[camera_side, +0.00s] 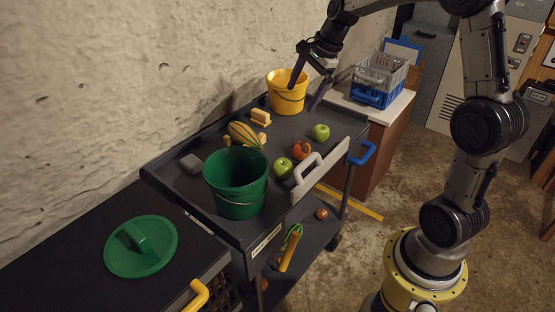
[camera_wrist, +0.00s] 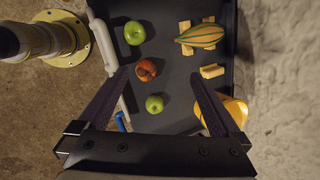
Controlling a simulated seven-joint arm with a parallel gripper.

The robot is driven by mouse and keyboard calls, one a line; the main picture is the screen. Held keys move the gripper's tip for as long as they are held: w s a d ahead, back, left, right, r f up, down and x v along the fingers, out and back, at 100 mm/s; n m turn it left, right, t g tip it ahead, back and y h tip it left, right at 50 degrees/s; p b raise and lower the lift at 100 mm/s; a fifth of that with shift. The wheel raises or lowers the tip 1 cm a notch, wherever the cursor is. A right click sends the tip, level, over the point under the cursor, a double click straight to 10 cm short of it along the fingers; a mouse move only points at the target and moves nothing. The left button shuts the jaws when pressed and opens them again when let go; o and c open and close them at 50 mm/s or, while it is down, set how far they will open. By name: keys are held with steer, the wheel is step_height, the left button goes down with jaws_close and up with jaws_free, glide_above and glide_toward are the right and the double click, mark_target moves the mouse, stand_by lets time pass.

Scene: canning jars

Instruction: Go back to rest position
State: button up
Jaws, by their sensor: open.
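My gripper (camera_side: 304,97) is open and empty, high above the far part of the black cart top (camera_side: 204,211). In the side view its fingers overlap the yellow bucket (camera_side: 288,98); the wrist view shows only part of that bucket (camera_wrist: 235,110), beside the right finger. In the wrist view nothing sits between the open fingers (camera_wrist: 160,73) except things lying lower on the cart: a red-orange fruit (camera_wrist: 146,70) and a green apple (camera_wrist: 154,104). A second green apple (camera_wrist: 134,33) lies farther up in that picture.
A green bucket (camera_side: 237,184) stands at the cart's near end. A striped squash (camera_side: 246,134) and yellow blocks (camera_side: 261,117) lie near the wall. A green lid (camera_side: 141,246) rests on a black surface. A blue-grey crate (camera_side: 379,79) stands on a cabinet behind.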

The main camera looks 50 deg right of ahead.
steer(key=s+a+r+n+t, duration=0.2)
steer(key=s+a+r+n, duration=0.7)
steer(key=s+a, duration=0.5)
steer(key=s+f+n+h, duration=0.1)
steer(key=s+f+n, duration=0.5)
steer(key=s+n, duration=0.6)
steer(key=shift+a, duration=0.2)
